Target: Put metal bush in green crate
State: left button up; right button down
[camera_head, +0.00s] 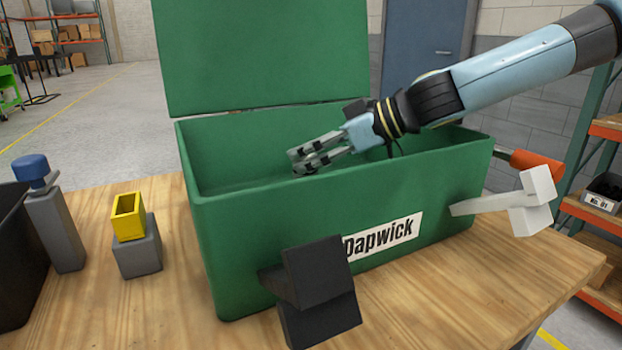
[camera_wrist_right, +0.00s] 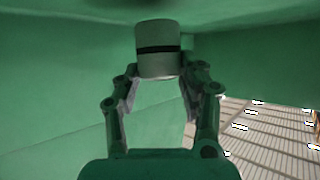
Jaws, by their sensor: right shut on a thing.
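The green crate (camera_head: 262,270) stands on the wooden table with its lid (camera_head: 262,55) raised at the back. My right gripper (camera_head: 300,161) reaches in from the right, with its fingers inside the crate opening, just behind the front rim. In the right wrist view, the metal bush (camera_wrist_right: 158,48), a pale cylinder with a dark band, is between the fingertips of my right gripper (camera_wrist_right: 160,78), which is shut on it. Green walls surround it there. The bush cannot be made out in the head view. My left gripper is out of view.
Left of the crate stand a grey block with a yellow hollow piece (camera_head: 128,217) and a grey post with a blue knob (camera_head: 31,170). A dark bin (camera_head: 15,265) is at the left edge. Black (camera_head: 318,285) and white (camera_head: 520,203) blocky pieces are by the crate's front.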

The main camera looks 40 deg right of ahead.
notch_tip(320, 180, down, 2)
jog(key=shift+f+b, duration=0.2)
jog(key=shift+b, duration=0.35)
jog(key=shift+r, duration=0.2)
jog(key=c, duration=0.7)
grip_release()
jog(key=shift+f, duration=0.1)
jog(key=shift+c, duration=0.2)
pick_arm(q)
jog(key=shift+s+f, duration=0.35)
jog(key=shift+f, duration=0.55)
pick_arm(e)
jog(key=shift+r+p, duration=0.2)
jog(key=shift+p, duration=0.1)
jog(key=p+v, duration=0.6)
jog(key=p, duration=0.4)
jog(key=shift+s+d+r, duration=0.1)
jog(key=shift+s+r, duration=0.1)
jog(key=shift+r, duration=0.1)
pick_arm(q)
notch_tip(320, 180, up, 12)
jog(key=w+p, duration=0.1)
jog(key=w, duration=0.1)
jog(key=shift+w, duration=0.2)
pick_arm(e)
jog(key=shift+s+d, duration=0.2)
jog(key=shift+s, duration=0.25)
